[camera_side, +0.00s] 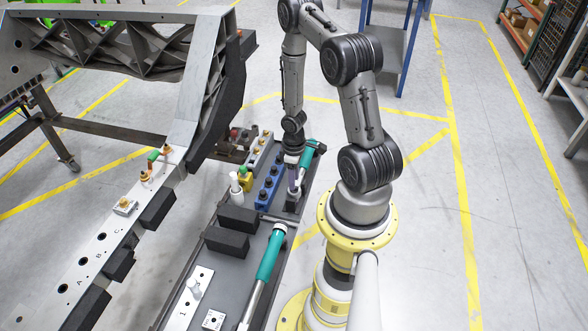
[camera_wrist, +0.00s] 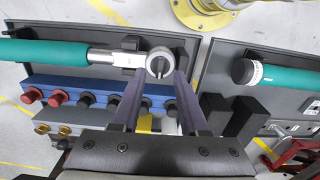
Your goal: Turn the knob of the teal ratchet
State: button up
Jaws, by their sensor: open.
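The teal ratchet (camera_wrist: 45,51) lies across the tray in the wrist view, its teal handle at the left and a metal shaft running right to a round head. The head carries a dark knob (camera_wrist: 160,64). My gripper (camera_wrist: 159,76) is open, with its fingertips on either side of the head and nothing gripped. Whether a finger touches the head I cannot tell. In the side view the ratchet's teal handle (camera_side: 311,157) shows beyond my gripper (camera_side: 294,188), which points down at the tray; the knob is hidden or too small to tell there.
A second teal-handled tool (camera_side: 269,256) lies nearer in the tray (camera_side: 247,242). A blue block with dark knobs (camera_side: 268,187) stands beside my gripper.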

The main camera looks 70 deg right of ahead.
jog(key=shift+r, duration=2.7)
jog(key=shift+w+a, duration=0.1)
jog(key=w+a+r+n+t+h, duration=0.1)
jog(key=w+a+r+t, duration=0.1)
jog(key=w+r, duration=0.55)
jog(key=w+a+r+n+t+h, duration=0.25)
jog(key=w+r, duration=0.25)
jog(key=r, duration=0.6)
jog(key=s+a+r+t, duration=0.25)
jog(key=a+r, duration=0.65)
jog(key=r, duration=0.5)
jog(key=s+a+r+m+y, duration=0.1)
jog(key=s+a+m, duration=0.1)
jog(key=s+a, duration=0.2)
jog(key=s+a+r+m+g+y, duration=0.1)
jog(key=s+a, duration=0.4)
jog(key=s, duration=0.5)
jog(key=shift+s+a+r+m+y, duration=0.15)
jog(key=shift+m+y, duration=0.2)
jog(key=shift+y, duration=0.4)
